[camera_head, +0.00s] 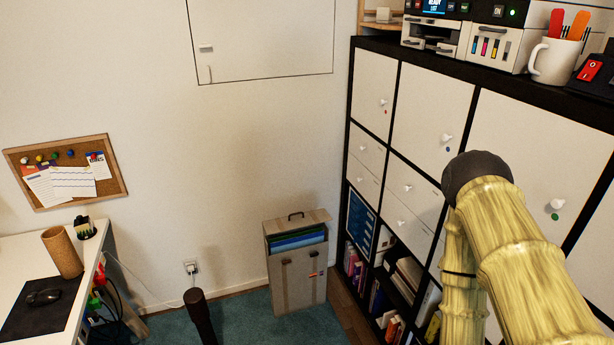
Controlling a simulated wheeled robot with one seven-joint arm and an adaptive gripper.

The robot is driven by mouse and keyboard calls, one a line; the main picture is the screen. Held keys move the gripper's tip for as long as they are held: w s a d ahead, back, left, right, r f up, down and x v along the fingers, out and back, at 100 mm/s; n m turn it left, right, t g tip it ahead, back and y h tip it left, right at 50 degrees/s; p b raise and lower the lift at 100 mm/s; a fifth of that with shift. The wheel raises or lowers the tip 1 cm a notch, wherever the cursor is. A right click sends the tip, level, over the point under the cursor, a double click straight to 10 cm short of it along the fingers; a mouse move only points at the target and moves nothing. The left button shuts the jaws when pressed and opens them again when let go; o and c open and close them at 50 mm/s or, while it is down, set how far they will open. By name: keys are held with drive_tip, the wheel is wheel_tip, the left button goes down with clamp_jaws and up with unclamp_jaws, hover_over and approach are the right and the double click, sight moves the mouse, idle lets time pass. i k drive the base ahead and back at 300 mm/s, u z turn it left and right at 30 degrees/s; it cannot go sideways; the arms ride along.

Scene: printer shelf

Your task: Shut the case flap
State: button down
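The case (298,284) is a grey-beige upright box standing on the floor against the wall, left of the shelf unit. Its flap (312,217), with a dark handle, is raised at the back of the top. Blue and green folders (298,241) show in the opening below it, so the case is open. Two dark clasps are on its front. My arm, with a yellow bamboo-like surface and a dark joint, crosses the right side, apart from the case in the picture. My gripper is not in view.
A black-framed shelf unit (398,108) with white doors stands right of the case, with a printer (470,38) and a mug (553,63) on top. A white desk (82,270) is at left. A dark upright rod (200,315) rises in front. Teal carpet (243,318) is bare left of the case.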

sight(298, 220)
drive_tip(key=i, duration=0.2)
drive_tip(key=u, duration=1.4)
drive_tip(key=i, duration=2.2)
drive_tip(key=z, duration=2.05)
